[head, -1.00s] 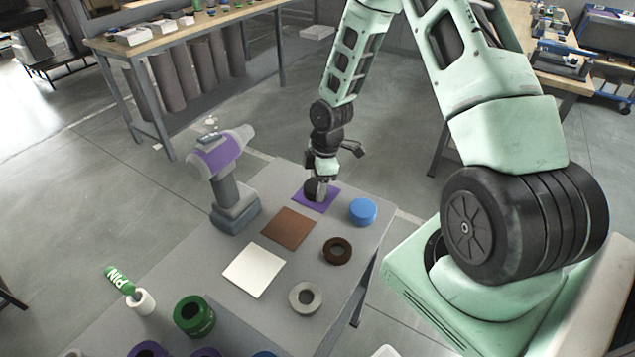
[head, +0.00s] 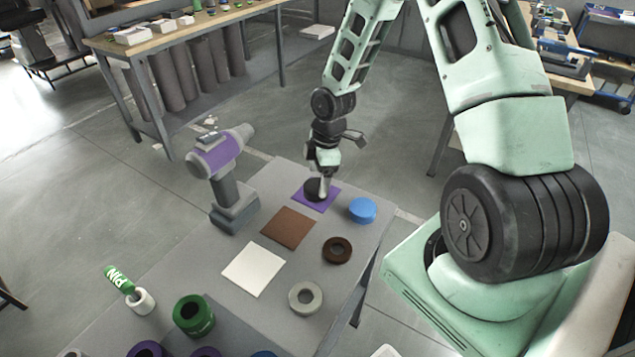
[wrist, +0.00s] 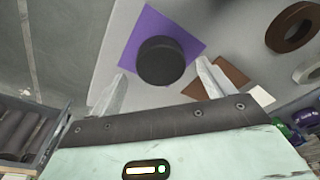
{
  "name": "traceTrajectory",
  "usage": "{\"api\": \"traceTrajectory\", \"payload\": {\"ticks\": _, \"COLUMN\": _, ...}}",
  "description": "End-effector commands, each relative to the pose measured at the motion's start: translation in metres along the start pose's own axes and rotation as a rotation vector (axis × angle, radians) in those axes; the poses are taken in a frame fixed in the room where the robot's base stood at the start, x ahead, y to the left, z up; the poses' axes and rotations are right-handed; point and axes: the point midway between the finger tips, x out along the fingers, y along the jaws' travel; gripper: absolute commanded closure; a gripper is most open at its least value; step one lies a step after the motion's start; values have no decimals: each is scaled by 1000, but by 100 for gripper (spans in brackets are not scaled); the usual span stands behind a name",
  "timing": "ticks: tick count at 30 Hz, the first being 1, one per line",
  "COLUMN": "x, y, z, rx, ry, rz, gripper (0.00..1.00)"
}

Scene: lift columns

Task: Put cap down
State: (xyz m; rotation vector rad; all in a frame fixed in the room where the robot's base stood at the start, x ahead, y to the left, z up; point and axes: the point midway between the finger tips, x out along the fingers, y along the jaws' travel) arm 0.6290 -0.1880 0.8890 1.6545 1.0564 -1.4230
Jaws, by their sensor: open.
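A black round cap (wrist: 161,61) rests on a purple square mat (wrist: 139,35) in the wrist view. In the head view the cap (head: 312,191) sits on the same purple mat (head: 329,200) near the table's far end, partly hidden by my gripper (head: 322,190). My gripper (wrist: 161,88) is open in the wrist view, its two fingers spread apart on either side. The cap lies just beyond the fingertips, and I see no finger touching it there.
A blue cap (head: 362,210) stands right of the purple mat. Brown (head: 288,229) and white (head: 254,268) mats lie nearer, beside brown (head: 337,250) and grey (head: 305,298) rings. A purple drill (head: 228,180) stands at the table's left edge.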

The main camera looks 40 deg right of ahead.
Motion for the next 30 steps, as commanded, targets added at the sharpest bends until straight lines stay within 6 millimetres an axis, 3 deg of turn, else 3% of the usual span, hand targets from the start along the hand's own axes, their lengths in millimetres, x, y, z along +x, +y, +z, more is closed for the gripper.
{"api": "traceTrajectory", "payload": {"ticks": 9, "x": -67, "y": 1, "z": 0, "rx": 2, "ry": 0, "rz": 4, "gripper": 19}}
{"api": "traceTrajectory", "payload": {"ticks": 17, "x": -93, "y": -1, "z": -2, "rx": 1, "ry": -1, "rz": 0, "gripper": 19}}
{"api": "traceTrajectory", "payload": {"ticks": 20, "x": -100, "y": -11, "z": -18, "rx": 8, "ry": -13, "rz": -6, "gripper": 19}}
{"api": "traceTrajectory", "payload": {"ticks": 23, "x": -111, "y": -36, "z": -50, "rx": 36, "ry": -37, "rz": -12, "gripper": 19}}
{"api": "traceTrajectory", "payload": {"ticks": 27, "x": -132, "y": -95, "z": -103, "rx": 114, "ry": -80, "rz": -15, "gripper": 19}}
{"api": "traceTrajectory", "payload": {"ticks": 30, "x": -147, "y": -144, "z": -132, "rx": 182, "ry": -102, "rz": -8, "gripper": 19}}
